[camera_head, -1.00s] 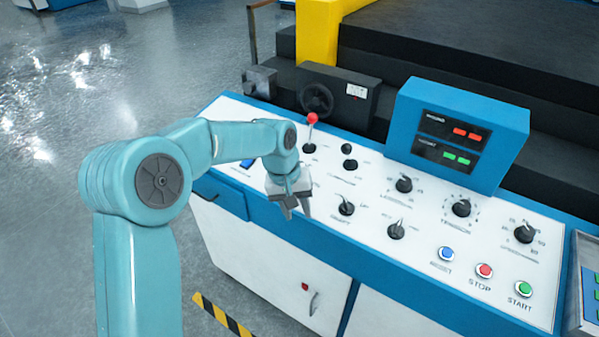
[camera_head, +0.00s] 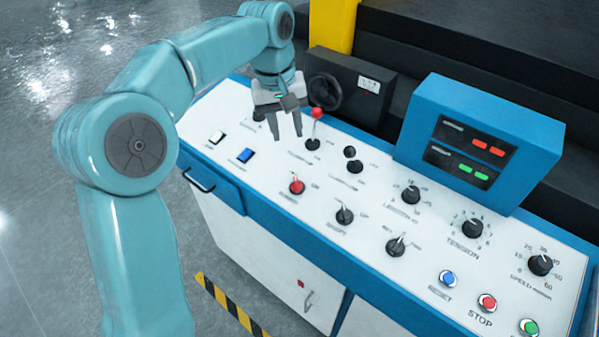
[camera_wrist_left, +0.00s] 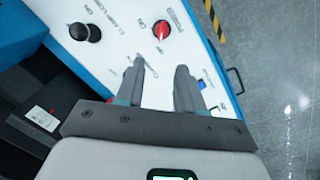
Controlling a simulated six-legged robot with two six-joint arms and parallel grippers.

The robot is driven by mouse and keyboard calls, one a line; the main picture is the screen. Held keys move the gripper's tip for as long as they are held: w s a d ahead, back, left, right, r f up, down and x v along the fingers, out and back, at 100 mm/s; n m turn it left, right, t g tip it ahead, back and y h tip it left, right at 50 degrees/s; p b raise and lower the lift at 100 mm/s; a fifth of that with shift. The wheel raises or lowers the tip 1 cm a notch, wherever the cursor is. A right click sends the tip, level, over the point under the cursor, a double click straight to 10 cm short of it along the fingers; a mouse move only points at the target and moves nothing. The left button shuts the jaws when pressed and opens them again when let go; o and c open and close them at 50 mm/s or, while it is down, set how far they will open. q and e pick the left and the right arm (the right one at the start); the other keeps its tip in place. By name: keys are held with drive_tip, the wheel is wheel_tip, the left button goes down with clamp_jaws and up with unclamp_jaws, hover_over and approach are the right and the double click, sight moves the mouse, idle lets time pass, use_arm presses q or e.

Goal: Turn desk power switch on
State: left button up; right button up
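A red rotary switch (camera_head: 297,186) stands on the white top of the control desk (camera_head: 225,105), with "ON" printed to its right; the label below it is too small to read surely. The red switch also shows in the left wrist view (camera_wrist_left: 160,30), beyond the fingertips and clear of them. My left gripper (camera_head: 290,138) is open and empty above the desk, behind the red switch in the head view. Its two fingers (camera_wrist_left: 160,66) stand apart in the left wrist view, with white panel between them. My right gripper is not in view.
A red-tipped lever (camera_head: 314,130) stands close right of the gripper. A blue display box (camera_head: 480,140) and a handwheel (camera_head: 322,90) stand behind.

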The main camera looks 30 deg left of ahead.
sight(296, 182)
use_arm(q)
drive_tip(key=f, duration=0.5)
drive_tip(key=d+f, duration=0.1)
drive_tip(key=f, duration=0.9)
drive_tip(key=shift+w+d+f, duration=0.2)
drive_tip(key=shift+w+f, duration=0.1)
drive_tip(key=shift+w, duration=0.1)
drive_tip(key=shift+s+a, duration=0.1)
drive_tip(key=shift+f, duration=0.1)
clamp_jaws()
